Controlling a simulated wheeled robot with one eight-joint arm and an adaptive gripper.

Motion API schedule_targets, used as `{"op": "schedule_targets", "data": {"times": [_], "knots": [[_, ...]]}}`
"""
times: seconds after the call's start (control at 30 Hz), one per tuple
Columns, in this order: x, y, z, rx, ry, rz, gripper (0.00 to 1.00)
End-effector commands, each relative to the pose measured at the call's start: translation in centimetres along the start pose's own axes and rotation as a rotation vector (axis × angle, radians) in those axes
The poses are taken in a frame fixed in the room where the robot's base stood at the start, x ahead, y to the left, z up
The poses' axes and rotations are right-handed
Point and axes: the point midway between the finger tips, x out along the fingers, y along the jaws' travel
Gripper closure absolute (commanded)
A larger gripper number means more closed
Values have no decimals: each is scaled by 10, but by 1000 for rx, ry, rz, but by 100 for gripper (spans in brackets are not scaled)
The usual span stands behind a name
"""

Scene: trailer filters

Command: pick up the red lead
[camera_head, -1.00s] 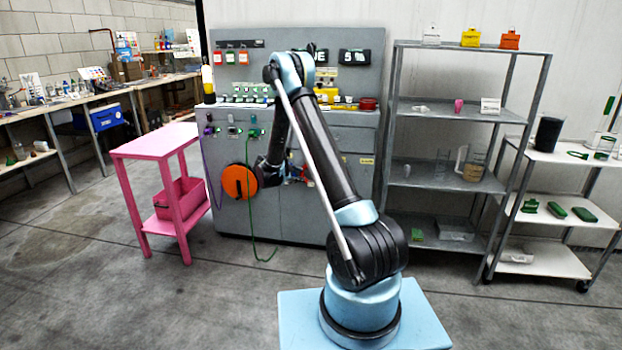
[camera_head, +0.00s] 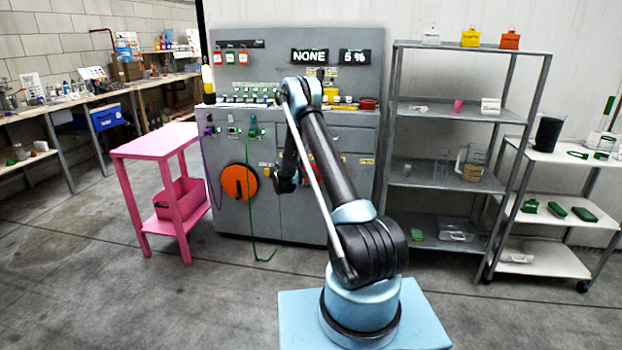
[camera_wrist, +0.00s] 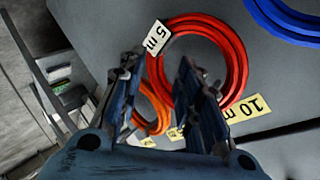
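The red lead (camera_wrist: 240,62) is a coil against the grey cabinet front in the wrist view, with a "5 m" tag at its upper left and a "10 m" tag at its lower right. An orange coil (camera_wrist: 151,118) shows partly between my fingers, and a blue coil (camera_wrist: 285,22) is at the upper right. My gripper (camera_wrist: 159,66) is open, its fingers apart, overlapping the left part of the red coil in the picture. I see nothing held. In the head view my gripper (camera_head: 286,183) is in front of the cabinet; the coils there are mostly hidden by my arm.
The grey cabinet (camera_head: 226,180) carries an orange disc (camera_head: 239,182) and a hanging green cable (camera_head: 252,220) left of my gripper. A pink table (camera_head: 150,148) stands left, metal shelves (camera_head: 440,188) right. Floor between pink table and cabinet is partly clear.

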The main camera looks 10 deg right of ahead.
Motion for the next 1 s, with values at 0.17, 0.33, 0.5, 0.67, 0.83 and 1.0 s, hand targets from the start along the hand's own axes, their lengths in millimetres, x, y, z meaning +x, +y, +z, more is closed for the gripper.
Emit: {"op": "schedule_targets", "data": {"times": [0.17,0.33,0.5,0.67,0.83,1.0], "knots": [[7,0,1,1,0,1,68],[25,2,4,2,1,2,68],[48,2,6,1,0,1,68],[55,2,6,0,0,1,68],[54,2,6,0,0,1,75],[54,2,6,0,0,1,100]]}}
